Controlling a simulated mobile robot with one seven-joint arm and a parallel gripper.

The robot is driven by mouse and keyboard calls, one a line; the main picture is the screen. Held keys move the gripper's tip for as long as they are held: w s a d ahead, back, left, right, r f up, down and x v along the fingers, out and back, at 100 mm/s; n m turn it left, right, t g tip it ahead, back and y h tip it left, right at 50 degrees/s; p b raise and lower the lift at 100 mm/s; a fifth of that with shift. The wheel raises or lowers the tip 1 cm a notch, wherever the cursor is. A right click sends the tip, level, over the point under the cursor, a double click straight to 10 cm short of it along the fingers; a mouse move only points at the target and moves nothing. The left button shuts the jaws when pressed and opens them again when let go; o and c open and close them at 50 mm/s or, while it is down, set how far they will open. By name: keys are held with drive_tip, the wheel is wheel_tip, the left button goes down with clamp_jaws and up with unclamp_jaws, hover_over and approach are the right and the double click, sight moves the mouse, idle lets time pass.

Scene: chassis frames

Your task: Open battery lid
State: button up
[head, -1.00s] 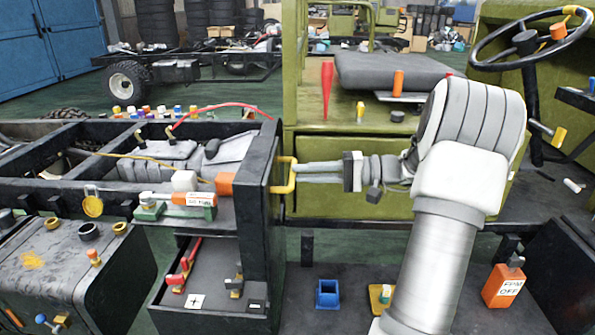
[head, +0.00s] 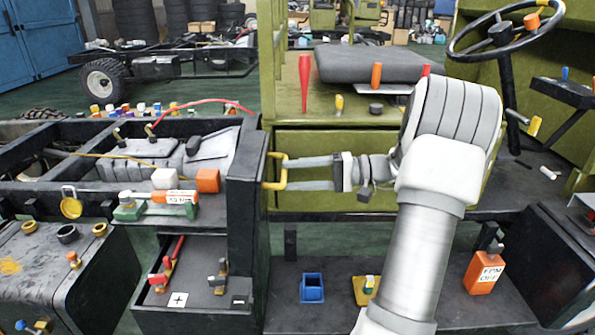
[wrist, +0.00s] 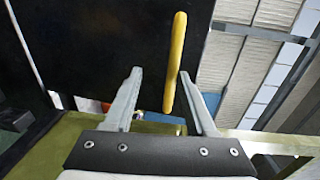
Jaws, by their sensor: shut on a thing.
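The battery box (head: 205,314) is open at the front left, with red and grey terminals and plus and minus labels inside. Its black lid (head: 243,200) stands upright at the box's right side, with a yellow handle (head: 277,158) on its right face. In the wrist view, the handle (wrist: 176,50) lies between the fingers of my gripper (wrist: 160,75), nearer the right one. The dark lid (wrist: 90,40) fills the upper left there. The exact finger contact is hard to see.
A green and orange device (head: 150,208) sits on the ledge left of the lid. A blue block (head: 312,288) and an orange bottle (head: 486,272) stand on the dark deck to the right. The olive cab panel (head: 335,145) is behind my gripper.

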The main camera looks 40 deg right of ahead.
drive_tip(key=shift+r, duration=0.2)
idle(0.5)
drive_tip(key=shift+d, duration=0.1)
drive_tip(key=p+v, duration=0.3)
drive_tip(key=v, duration=1.4)
drive_tip(key=shift+s, duration=0.15)
